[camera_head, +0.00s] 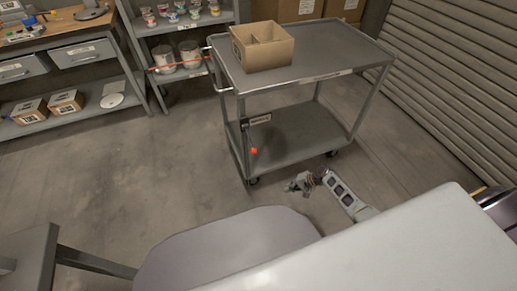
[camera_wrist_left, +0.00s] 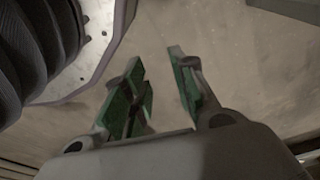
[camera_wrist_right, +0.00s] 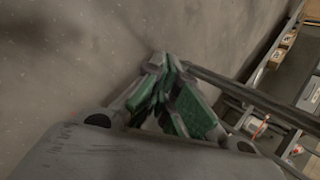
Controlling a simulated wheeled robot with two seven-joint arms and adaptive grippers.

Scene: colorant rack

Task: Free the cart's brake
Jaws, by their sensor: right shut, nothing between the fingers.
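The grey cart (camera_head: 318,62) stands on the floor in the head view. A small red knob (camera_head: 253,151) shows by its near left leg, below a dark label plate (camera_head: 260,119). I cannot tell whether the knob is the brake handle, or its setting. My right gripper (camera_head: 291,187) is low by the cart's near side, right of and below the knob in the picture, apart from it. In the right wrist view its fingers (camera_wrist_right: 165,62) are shut and empty. My left gripper (camera_wrist_left: 160,58) shows only in its wrist view, open and empty above the floor.
An open cardboard box (camera_head: 262,55) sits on the cart's top. A rack (camera_head: 190,29) with cans and an orange-red bar (camera_head: 178,65) stands behind left. A workbench (camera_head: 75,40) is at far left, a ribbed shutter (camera_head: 450,70) at right. Floor left of the cart is clear.

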